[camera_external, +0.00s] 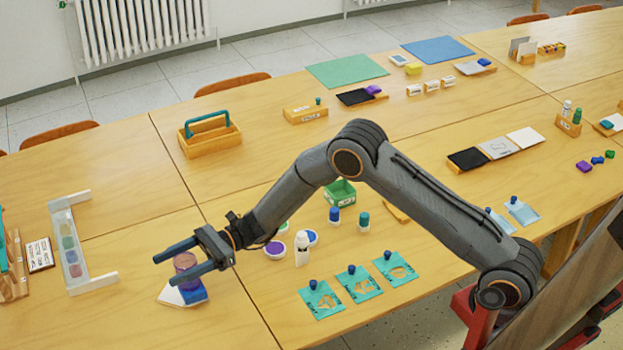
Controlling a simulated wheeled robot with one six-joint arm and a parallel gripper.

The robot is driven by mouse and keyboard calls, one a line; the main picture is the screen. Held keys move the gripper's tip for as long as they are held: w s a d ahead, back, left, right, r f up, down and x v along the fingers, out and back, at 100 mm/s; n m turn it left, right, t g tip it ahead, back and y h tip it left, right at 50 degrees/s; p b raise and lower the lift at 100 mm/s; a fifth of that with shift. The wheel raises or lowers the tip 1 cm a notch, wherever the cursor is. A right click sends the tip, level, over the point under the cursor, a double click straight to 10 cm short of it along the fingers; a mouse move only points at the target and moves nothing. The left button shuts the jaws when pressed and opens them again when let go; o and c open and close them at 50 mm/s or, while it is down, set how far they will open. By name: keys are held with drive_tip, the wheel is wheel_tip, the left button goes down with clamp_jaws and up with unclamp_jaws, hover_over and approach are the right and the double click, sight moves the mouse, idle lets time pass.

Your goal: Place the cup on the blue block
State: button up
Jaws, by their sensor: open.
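The cup looks like a small mauve round piece (185,261), at the left in the external view. It shows between the two fingers of my gripper (164,271), which are apart. The blue block (194,295) shows directly below the cup, beside a white piece (170,296). The cup appears upright and over the block. The near finger crosses in front of where they meet, so I cannot tell for sure that they touch.
A clear-fronted rack (70,243) with white ends stands to the left. White bottle (302,248) and several paint pots are right of my gripper. Teal cards (321,299) with blue-knobbed stamps lie near the front edge. A wooden caddy (210,137) stands behind. Table between caddy and gripper is clear.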

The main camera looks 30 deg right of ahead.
drive_tip(key=w+d+b, duration=0.1)
drive_tip(key=d, duration=1)
drive_tip(key=shift+w, duration=0.35)
drive_tip(key=s+d+n+t+h, duration=0.1)
drive_tip(key=s+d+n+h, duration=0.4)
drive_tip(key=d, duration=1.2)
drive_tip(key=s+d+f+n+t+h, duration=0.1)
drive_tip(key=s+d+n+h, duration=0.4)
drive_tip(key=d, duration=1.2)
drive_tip(key=s+d+f+n+h, duration=0.1)
drive_tip(key=s+d+n+h, duration=0.4)
drive_tip(key=s+d, duration=0.5)
drive_tip(key=d+h, duration=0.2)
drive_tip(key=d, duration=0.6)
drive_tip(key=shift+s+f+t+h, duration=0.15)
drive_tip(key=shift+s+t+h, duration=0.15)
drive_tip(key=shift+t+h, duration=0.1)
drive_tip(key=shift+d, duration=0.1)
drive_tip(key=a, duration=0.1)
drive_tip(key=a+r+p, duration=0.1)
drive_tip(key=a+n+p, duration=0.1)
drive_tip(key=shift+s+a+r, duration=0.15)
drive_tip(key=shift+r, duration=0.2)
